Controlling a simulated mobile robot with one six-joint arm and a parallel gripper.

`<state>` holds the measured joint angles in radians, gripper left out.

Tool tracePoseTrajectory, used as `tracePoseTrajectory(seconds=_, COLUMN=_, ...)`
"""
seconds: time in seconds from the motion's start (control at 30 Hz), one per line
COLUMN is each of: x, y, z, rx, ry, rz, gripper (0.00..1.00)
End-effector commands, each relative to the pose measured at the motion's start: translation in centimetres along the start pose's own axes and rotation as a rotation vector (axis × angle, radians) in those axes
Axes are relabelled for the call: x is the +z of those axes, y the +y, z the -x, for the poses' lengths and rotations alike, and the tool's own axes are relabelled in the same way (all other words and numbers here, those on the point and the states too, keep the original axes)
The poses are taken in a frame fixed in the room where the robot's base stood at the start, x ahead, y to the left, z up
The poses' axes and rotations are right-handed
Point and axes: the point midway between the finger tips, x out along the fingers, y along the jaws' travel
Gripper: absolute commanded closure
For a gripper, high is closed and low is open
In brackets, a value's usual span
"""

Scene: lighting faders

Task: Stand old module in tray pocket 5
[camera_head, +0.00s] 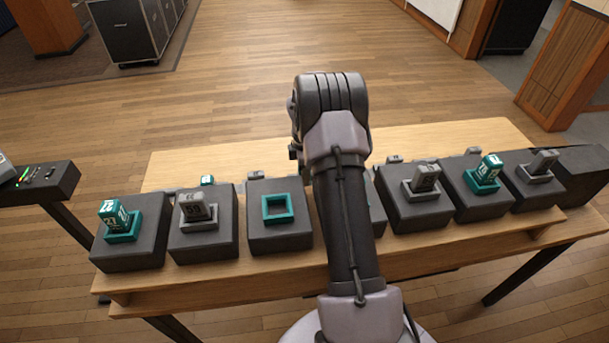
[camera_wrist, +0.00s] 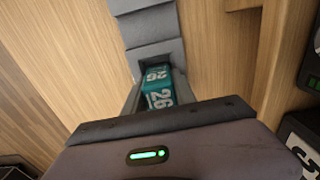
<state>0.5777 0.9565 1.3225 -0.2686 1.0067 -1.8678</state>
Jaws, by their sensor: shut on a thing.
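A teal module (camera_wrist: 158,88) marked 26 is between the fingers of my gripper (camera_wrist: 157,80), which is shut on it. In the wrist view, the grey tray strip (camera_wrist: 150,28) with stepped pockets runs up from the module's far end. I cannot tell whether the module is inside a pocket or above it. In the head view my arm hides the gripper's fingers and the held module. The grey tray (camera_head: 225,186) lies behind the row of dark blocks, partly hidden by them and by my arm. The pocket numbers cannot be read.
Dark blocks line the bench front. One has an empty teal socket (camera_head: 277,208); others hold a teal module (camera_head: 119,214) at left, a grey module (camera_head: 197,207), and more at right. A small teal piece (camera_head: 207,180) shows behind. The bench top behind (camera_head: 220,160) is clear.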

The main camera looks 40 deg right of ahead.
Motion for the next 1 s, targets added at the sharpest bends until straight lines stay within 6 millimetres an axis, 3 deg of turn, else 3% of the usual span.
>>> tracePoseTrajectory(seconds=0.03, x=0.0, y=0.0, z=-0.1, rx=0.0, ry=0.0, rz=0.0, gripper=0.66)
tracePoseTrajectory(seconds=0.13, x=0.0, y=0.0, z=-0.1, rx=0.0, ry=0.0, rz=0.0, gripper=0.46)
tracePoseTrajectory(seconds=0.47, x=0.0, y=0.0, z=0.2, rx=0.0, ry=0.0, rz=0.0, gripper=0.46)
tracePoseTrajectory(seconds=0.57, x=0.0, y=0.0, z=2.2, rx=0.001, ry=0.0, rz=-0.001, gripper=0.46)
tracePoseTrajectory(seconds=0.8, x=0.0, y=0.0, z=9.2, rx=0.002, ry=0.0, rz=-0.001, gripper=0.46)
tracePoseTrajectory(seconds=1.0, x=0.0, y=0.0, z=12.1, rx=0.0, ry=0.0, rz=0.0, gripper=0.46)
